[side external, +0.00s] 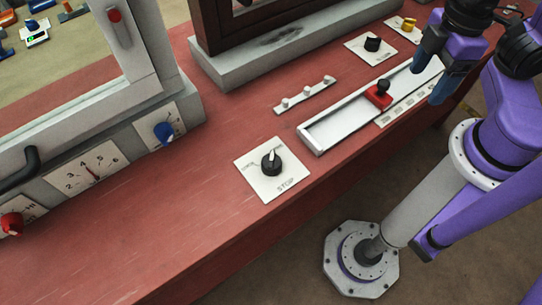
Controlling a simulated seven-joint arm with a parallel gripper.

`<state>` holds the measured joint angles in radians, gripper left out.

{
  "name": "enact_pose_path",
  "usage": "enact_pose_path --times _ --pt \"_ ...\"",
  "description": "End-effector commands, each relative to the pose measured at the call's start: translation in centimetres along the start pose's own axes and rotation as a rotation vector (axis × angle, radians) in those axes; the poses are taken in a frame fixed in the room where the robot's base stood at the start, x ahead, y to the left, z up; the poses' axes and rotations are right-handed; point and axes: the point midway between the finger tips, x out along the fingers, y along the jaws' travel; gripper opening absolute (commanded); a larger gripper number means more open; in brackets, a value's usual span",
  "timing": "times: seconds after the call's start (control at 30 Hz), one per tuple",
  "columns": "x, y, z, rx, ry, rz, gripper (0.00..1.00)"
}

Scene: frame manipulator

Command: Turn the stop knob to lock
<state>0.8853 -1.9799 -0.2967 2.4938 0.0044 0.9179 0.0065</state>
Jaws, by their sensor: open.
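The stop knob (271,162) is a round black knob with a white pointer, on a white plate (286,187) marked STOP on the red bench. Its pointer aims toward the back of the plate, up in the picture. Small print on the plate is too small to read surely. My gripper (433,84) is at the upper right, above the far end of the slider track, well apart from the stop knob. It is open, and nothing shows between its fingers.
A white slider track (335,132) with a red slider block (378,97) lies right of the stop knob. A small white rail with pegs (304,95), another black knob (372,43) and a yellow handle (409,24) stand behind. A blue knob (163,131) sits on the frame at left.

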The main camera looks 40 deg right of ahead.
Motion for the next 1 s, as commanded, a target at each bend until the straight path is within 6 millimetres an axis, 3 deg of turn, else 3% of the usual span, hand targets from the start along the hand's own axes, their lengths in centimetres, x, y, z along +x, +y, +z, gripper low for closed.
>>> enact_pose_path --times 0.17,0.57,1.0 --pt "-0.3 0.7 -3.0 0.091 -0.029 -0.016 0.72" --pt "-0.7 2.7 -14.0 0.438 -0.139 -0.077 0.72" --pt "0.7 3.9 -25.2 0.806 -0.270 -0.143 0.72"
